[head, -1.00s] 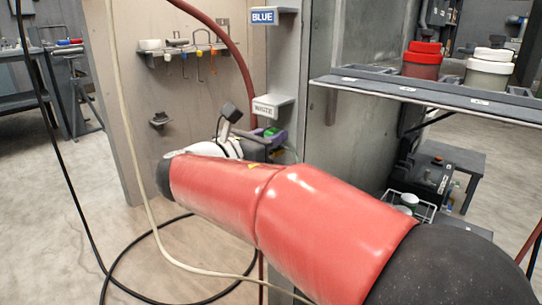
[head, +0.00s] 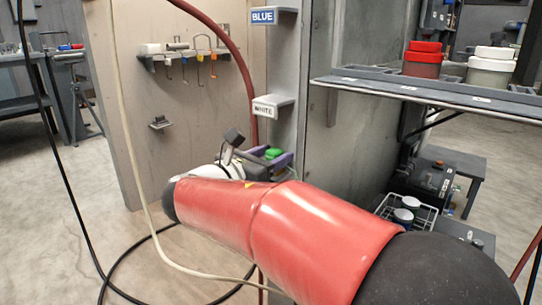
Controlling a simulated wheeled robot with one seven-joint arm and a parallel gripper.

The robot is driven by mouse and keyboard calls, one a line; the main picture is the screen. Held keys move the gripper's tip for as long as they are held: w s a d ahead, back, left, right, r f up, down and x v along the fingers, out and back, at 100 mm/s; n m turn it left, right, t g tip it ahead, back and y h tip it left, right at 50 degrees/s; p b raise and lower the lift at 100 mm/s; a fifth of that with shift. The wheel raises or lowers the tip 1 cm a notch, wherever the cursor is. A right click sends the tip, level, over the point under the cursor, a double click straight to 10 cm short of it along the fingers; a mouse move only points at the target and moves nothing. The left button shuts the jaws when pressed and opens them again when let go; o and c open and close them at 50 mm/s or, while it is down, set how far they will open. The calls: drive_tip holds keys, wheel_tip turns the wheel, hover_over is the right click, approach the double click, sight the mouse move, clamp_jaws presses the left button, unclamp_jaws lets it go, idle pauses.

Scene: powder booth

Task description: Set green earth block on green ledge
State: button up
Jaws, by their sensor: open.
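The green earth block (head: 272,153) shows as a small bright green shape beyond the end of my arm, just below the white ledge. My gripper (head: 270,158) is at the block, with its purple fingers around or beside it. Its jaws are open, but any gap to the block is too small to make out. My red arm cover hides much of the gripper and what lies under the block. The green ledge cannot be made out, so I cannot tell whether the block rests on it.
Ledges marked BLUE (head: 263,16) and WHITE (head: 266,107) stick out from the grey post above my gripper. A shelf (head: 430,93) with red and pale jars stands at right. A tool rack (head: 190,50) hangs on the left panel. A hose hangs close by.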

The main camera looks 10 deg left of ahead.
drive_tip(key=shift+s+a+r, duration=0.1)
drive_tip(key=shift+r, duration=0.05)
drive_tip(key=p+v, duration=0.1)
drive_tip(key=v, duration=1.1)
drive_tip(key=s+d+f+m+g, duration=0.1)
drive_tip(key=d+f+m+g, duration=0.25)
drive_tip(key=d, duration=0.45)
drive_tip(key=s+d+f+m+g+y, duration=0.1)
drive_tip(key=d+f+m+g, duration=0.15)
drive_tip(key=d+m, duration=0.45)
drive_tip(key=d+f+m+g, duration=0.2)
drive_tip(key=d+g, duration=0.1)
drive_tip(key=d, duration=0.7)
drive_tip(key=s+d+f+m+y, duration=0.3)
drive_tip(key=s+m, duration=0.3)
drive_tip(key=m, duration=0.2)
drive_tip(key=s+d+f+m+g+y, duration=0.1)
drive_tip(key=s+d+f+m+y, duration=0.2)
drive_tip(key=m, duration=0.6)
drive_tip(key=s+f+y, duration=0.2)
drive_tip(key=s, duration=0.1)
drive_tip(key=shift+d, duration=0.2)
drive_tip(key=shift+m, duration=0.25)
